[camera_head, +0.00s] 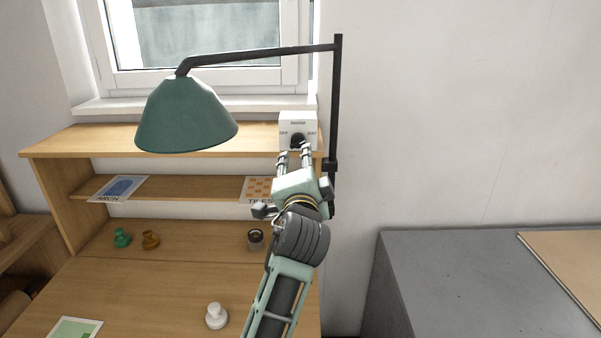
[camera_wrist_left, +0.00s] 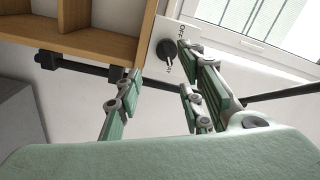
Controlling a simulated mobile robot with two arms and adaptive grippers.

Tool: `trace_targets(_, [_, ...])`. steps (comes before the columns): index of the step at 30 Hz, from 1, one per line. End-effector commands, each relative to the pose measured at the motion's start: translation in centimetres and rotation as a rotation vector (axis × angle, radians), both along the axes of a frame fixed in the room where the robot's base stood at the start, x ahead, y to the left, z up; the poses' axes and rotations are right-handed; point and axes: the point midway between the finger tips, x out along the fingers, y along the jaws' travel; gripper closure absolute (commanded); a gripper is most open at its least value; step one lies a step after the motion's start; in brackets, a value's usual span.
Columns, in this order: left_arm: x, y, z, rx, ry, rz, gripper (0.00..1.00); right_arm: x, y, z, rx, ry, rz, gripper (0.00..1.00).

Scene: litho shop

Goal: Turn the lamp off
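The lamp has a dark green shade (camera_head: 187,118) hanging from a black arm and post at the wall end of the desk. The inside of the shade is hidden, so I cannot tell whether it is lit. My right gripper is not in view.
The black lamp post (camera_head: 336,105) rises close to the right of my left gripper. Cards and several small stamps or knobs lie on the wooden desk (camera_head: 150,290) and shelves. A grey cabinet (camera_head: 420,265) stands at right. A window is behind the lamp.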

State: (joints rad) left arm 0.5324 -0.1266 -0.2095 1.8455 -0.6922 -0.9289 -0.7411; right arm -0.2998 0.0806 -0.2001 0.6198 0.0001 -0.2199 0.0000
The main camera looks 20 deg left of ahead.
Motion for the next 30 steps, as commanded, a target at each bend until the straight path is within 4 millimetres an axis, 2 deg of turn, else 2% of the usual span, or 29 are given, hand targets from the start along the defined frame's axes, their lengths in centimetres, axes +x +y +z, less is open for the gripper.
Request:
trace_targets(3, [-1.6, -0.5, -0.2, -0.003, 0.002, -0.001, 0.65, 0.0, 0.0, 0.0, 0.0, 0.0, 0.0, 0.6])
trace_targets(6, [-2.4, -0.8, -0.1, -0.001, 0.002, -0.001, 0.65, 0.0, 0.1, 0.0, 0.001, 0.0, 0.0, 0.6])
trace_targets(17, [-2.7, -0.8, -0.2, -0.001, 0.002, 0.0, 0.65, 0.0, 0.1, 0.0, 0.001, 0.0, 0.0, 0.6])
trace_targets(20, [-3.0, -0.6, -1.2, -0.02, 0.02, 0.0, 0.65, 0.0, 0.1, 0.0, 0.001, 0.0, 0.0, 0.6])
trace_targets(23, [-4.0, 0.1, -4.7, -0.086, 0.076, 0.0, 0.65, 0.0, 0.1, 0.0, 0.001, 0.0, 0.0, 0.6])
trace_targets(26, [-6.3, 1.0, -10.6, -0.211, 0.175, 0.006, 0.65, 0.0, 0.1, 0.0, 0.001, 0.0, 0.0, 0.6])
trace_targets(27, [-7.7, 1.4, -13.3, -0.269, 0.225, 0.012, 0.65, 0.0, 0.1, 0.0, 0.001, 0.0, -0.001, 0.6])
trace_targets(30, [-11.9, 2.1, -19.8, -0.422, 0.352, 0.038, 0.65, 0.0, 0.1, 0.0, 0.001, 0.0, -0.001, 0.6])
